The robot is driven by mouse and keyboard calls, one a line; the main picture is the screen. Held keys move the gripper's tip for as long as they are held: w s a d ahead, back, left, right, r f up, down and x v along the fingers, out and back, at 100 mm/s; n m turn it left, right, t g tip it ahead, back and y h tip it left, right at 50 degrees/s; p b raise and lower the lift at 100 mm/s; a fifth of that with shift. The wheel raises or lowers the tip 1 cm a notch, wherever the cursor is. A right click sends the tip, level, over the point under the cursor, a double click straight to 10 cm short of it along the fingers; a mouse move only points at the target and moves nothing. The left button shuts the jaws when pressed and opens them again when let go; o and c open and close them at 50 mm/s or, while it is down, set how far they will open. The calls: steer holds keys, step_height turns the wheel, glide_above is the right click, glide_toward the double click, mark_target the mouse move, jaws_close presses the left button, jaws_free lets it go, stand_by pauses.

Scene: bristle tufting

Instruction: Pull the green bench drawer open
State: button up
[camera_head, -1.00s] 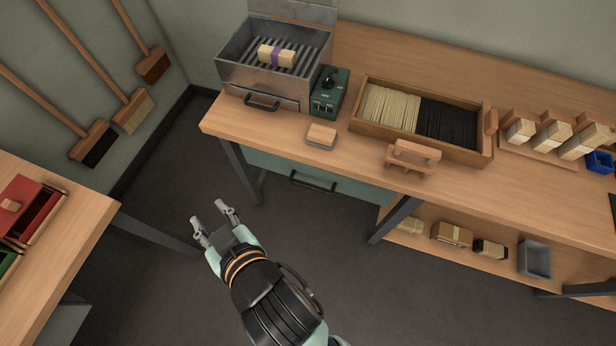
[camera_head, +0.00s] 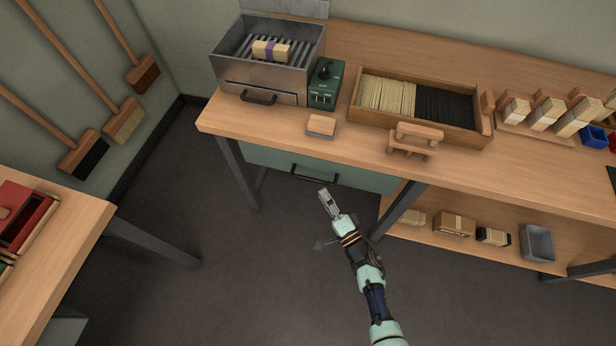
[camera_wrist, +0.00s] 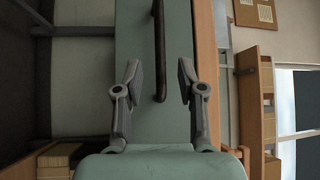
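The green drawer (camera_head: 268,158) sits under the bench top, its front close beneath the bench edge. Its dark bar handle (camera_head: 315,175) is on the front. In the wrist view the green drawer front (camera_wrist: 135,35) fills the middle, and the handle (camera_wrist: 158,55) runs down from the top edge to between my fingers. My gripper (camera_head: 324,197) is in front of and below the handle in the head view. In the wrist view my gripper (camera_wrist: 157,78) is open, one finger on each side of the handle's end, with gaps visible. I see no contact.
Bench legs (camera_head: 237,170) and (camera_head: 400,208) stand either side of the drawer. A lower shelf (camera_head: 440,232) with boxes and a grey bin is to the right. Another table (camera_head: 85,225) is at the left. The floor before the drawer is clear.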

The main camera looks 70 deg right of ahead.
mark_target(314, 179)
steer(key=b+x, duration=0.3)
steer(key=x, duration=0.3)
steer(key=shift+w+d+f, duration=0.1)
steer(key=shift+w+f, duration=0.05)
steer(key=shift+w, duration=0.05)
steer(key=shift+w+d, duration=0.2)
steer(key=shift+w, duration=0.1)
jaws_close()
